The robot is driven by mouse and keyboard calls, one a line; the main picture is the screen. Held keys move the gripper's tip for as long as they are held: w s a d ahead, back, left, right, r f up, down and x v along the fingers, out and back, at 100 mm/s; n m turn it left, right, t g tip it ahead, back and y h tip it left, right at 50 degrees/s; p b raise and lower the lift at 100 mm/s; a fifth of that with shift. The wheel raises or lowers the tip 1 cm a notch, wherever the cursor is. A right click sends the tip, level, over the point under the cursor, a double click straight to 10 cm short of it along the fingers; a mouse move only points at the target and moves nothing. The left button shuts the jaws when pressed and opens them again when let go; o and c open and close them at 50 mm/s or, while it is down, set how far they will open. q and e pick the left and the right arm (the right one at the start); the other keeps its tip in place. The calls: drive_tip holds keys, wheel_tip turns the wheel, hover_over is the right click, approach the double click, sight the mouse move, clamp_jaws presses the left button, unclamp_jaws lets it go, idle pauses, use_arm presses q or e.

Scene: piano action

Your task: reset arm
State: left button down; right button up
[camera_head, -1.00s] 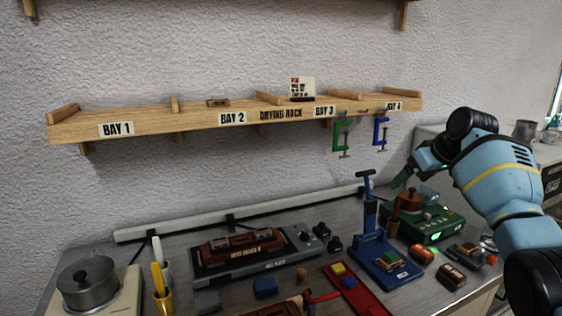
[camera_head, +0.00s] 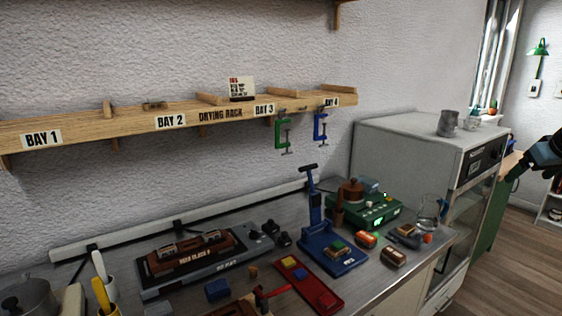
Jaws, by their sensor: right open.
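My right arm comes in at the right edge of the view, with only its dark end part showing. My right gripper (camera_head: 517,172) points down and left in front of the wooden counter edge beside the grey cabinet. It is open and I see nothing held in it, though its fingers are small and dark here. It is apart from the workbench items. My left gripper is out of view.
The metal workbench (camera_head: 345,278) carries a hot plate (camera_head: 225,262), a blue press (camera_head: 330,250), a green device (camera_head: 370,212) and a red tray (camera_head: 308,287). Above is the drying rack (camera_head: 80,125) with two clamps. A grey cabinet (camera_head: 400,150) stands right, with open floor beyond.

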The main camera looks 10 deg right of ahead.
drive_tip(key=s+d, duration=0.3)
wheel_tip(320, 180, down, 20)
drive_tip(key=w+a+n+g+h, duration=0.1)
drive_tip(key=w+a+n+h, duration=0.15)
drive_tip(key=h, duration=0.25)
drive_tip(key=s+a+f+n+t+y, duration=0.1)
drive_tip(key=s+a+f+n, duration=0.2)
drive_tip(key=s+a+f, duration=0.5)
drive_tip(key=s+a+f+n+t+y, duration=0.15)
drive_tip(key=a+f+n, duration=0.3)
drive_tip(key=f, duration=0.75)
drive_tip(key=s+a+f+n+g+y, duration=0.1)
drive_tip(key=s+a+f+n+y, duration=0.3)
drive_tip(key=s+a, duration=0.8)
drive_tip(key=s+a+f+g+y, duration=0.1)
drive_tip(key=s+a+f+y, duration=0.35)
drive_tip(key=s+a, duration=0.75)
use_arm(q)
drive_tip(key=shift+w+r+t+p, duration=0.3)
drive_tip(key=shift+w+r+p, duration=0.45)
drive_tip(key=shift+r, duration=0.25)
use_arm(e)
drive_tip(key=s+a+f+m+t+h, duration=0.1)
drive_tip(key=s+a+f+m+t, duration=0.1)
drive_tip(key=a+m, duration=0.7)
drive_tip(key=shift+s+a+m, duration=0.4)
drive_tip(key=shift+s+a, duration=0.1)
drive_tip(key=shift+a, duration=3.25)
